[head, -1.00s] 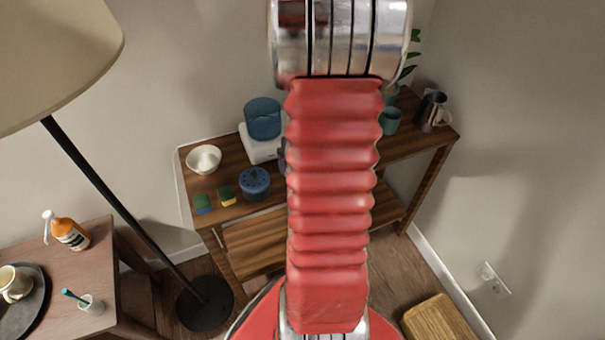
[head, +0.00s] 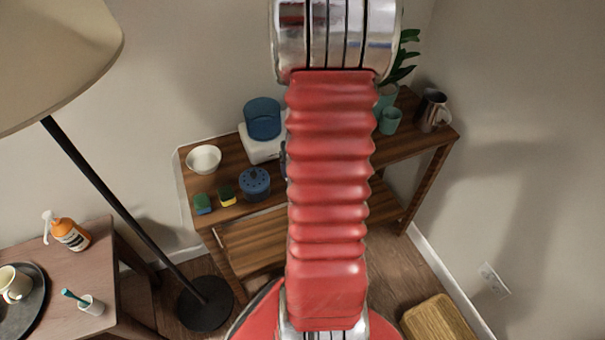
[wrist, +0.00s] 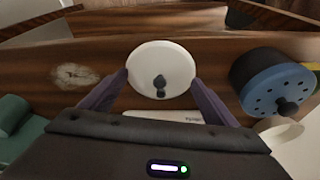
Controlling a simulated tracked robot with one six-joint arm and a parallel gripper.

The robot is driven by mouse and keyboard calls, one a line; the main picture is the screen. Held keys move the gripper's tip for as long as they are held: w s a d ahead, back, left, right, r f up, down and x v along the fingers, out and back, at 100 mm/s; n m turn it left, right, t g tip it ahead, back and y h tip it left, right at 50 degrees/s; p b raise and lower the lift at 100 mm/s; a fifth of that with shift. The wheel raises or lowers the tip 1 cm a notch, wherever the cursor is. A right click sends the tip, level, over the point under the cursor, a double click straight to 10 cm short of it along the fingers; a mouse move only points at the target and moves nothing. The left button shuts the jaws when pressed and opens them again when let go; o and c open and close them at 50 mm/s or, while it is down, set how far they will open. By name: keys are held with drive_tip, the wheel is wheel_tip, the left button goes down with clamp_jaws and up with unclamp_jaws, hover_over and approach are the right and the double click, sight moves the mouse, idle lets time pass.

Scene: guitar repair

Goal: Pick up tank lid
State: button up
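The tank lid appears to be the round white disc (wrist: 171,66) with a dark knob (wrist: 160,84), lying on the wooden table in the wrist view. My gripper (wrist: 160,77) is open, with one purple finger at the left of the disc and one at the right. The fingertips are close to its rim; I cannot tell if they touch. In the head view my red arm hides the disc and most of my gripper. The blue tank (head: 262,118) stands on a white base (head: 259,147), which also shows in the wrist view just below the disc.
A blue pot (head: 255,183) stands near the disc, at right in the wrist view (wrist: 271,82). A white bowl (head: 204,159), sponges (head: 203,204), a green cup (head: 390,121) and a metal pitcher (head: 432,111) share the table. A floor lamp (head: 105,185) stands at left.

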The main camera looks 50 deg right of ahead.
drive_tip(key=shift+s, duration=0.1)
drive_tip(key=c, duration=0.7)
drive_tip(key=shift+a+f, duration=0.1)
drive_tip(key=shift+c, duration=0.9)
drive_tip(key=shift+r, duration=0.6)
clamp_jaws()
wheel_tip(320, 180, up, 9)
drive_tip(key=shift+d, duration=0.2)
